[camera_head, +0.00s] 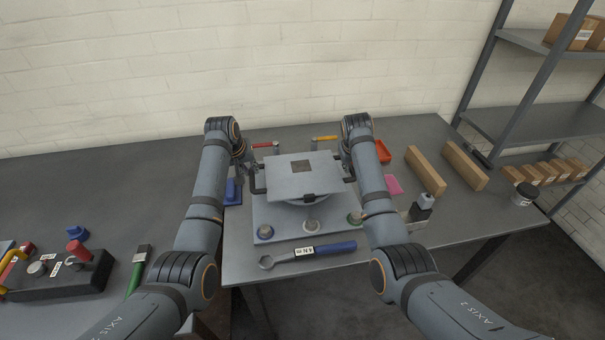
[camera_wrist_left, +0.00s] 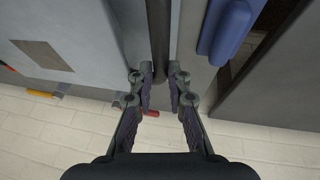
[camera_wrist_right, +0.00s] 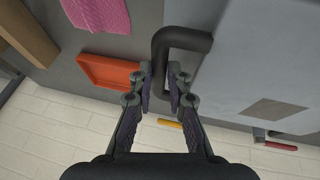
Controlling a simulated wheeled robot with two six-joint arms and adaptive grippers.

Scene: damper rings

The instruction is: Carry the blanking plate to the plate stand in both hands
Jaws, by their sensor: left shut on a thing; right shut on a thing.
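The blanking plate (camera_head: 295,184) is a light grey square plate with a dark square patch and a black handle on each side. It sits level over a round pale part on a grey base plate (camera_head: 275,217); I cannot tell whether it touches that part. My left gripper (camera_head: 250,172) is shut on the left handle (camera_wrist_left: 158,30). My right gripper (camera_head: 346,164) is shut on the right handle (camera_wrist_right: 188,36). Two parallel wooden bars (camera_head: 425,170) (camera_head: 464,166) stand at the table's right; they may be the plate stand, but I cannot be sure.
A blue-handled ring wrench (camera_head: 308,254) lies at the table's front edge. An orange tray (camera_head: 383,152), a pink cloth (camera_head: 393,185) and a dark-and-white bottle (camera_head: 421,208) lie between the plate and the bars. A blue object (camera_head: 232,191) is left of the base.

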